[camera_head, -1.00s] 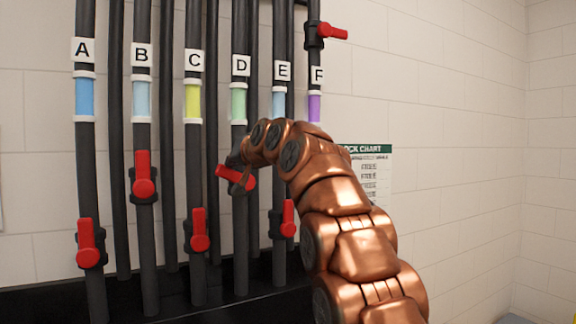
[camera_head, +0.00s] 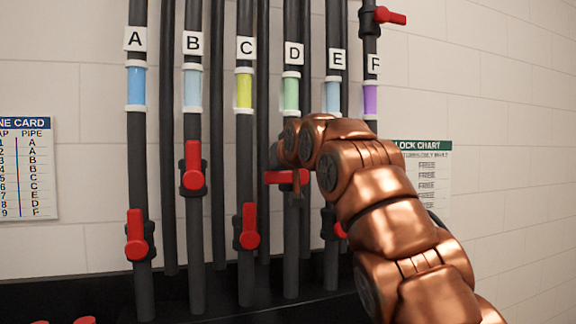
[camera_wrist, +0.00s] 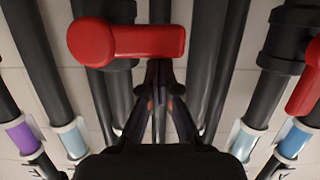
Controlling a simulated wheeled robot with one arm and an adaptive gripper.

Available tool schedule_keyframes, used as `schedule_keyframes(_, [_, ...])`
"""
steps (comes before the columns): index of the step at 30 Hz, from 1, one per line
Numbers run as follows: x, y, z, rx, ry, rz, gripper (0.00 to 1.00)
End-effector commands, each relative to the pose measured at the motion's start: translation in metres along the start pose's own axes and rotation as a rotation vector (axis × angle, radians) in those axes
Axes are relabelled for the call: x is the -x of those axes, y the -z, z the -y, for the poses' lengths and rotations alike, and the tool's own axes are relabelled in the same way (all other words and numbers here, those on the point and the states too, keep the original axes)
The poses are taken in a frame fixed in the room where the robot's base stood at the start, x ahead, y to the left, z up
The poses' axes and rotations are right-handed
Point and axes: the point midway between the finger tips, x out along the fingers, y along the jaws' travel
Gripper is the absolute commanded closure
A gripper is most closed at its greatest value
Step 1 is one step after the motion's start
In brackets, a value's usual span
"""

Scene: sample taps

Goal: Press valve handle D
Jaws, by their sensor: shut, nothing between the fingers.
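Valve handle D is a red lever (camera_head: 280,177) on the black pipe under the label D (camera_head: 292,54). It lies about level across the pipe, with its free end to the left. In the wrist view the red handle (camera_wrist: 125,42) lies across the top middle, just beyond the fingertips. My gripper (camera_wrist: 160,72) is shut and empty, with its tips at or very near the handle; I cannot tell if they touch. In the head view my copper arm hides most of the gripper and part of the pipe.
Red handles A (camera_head: 136,236), B (camera_head: 193,166) and C (camera_head: 249,227) stand upright to the left. Handle E (camera_head: 341,230) is partly behind my arm. Handle F (camera_head: 390,16) points right, high up. Wall charts hang on both sides.

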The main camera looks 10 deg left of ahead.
Motion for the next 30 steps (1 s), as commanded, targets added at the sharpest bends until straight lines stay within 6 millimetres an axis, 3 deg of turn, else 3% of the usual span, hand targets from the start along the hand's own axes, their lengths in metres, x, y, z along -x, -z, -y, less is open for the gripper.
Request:
schedule_keyframes(16, [0.000, 0.003, -0.002, -0.001, -0.002, 0.005, 1.00])
schedule_keyframes(30, [0.010, 0.044, -0.004, -0.001, -0.003, 0.000, 1.00])
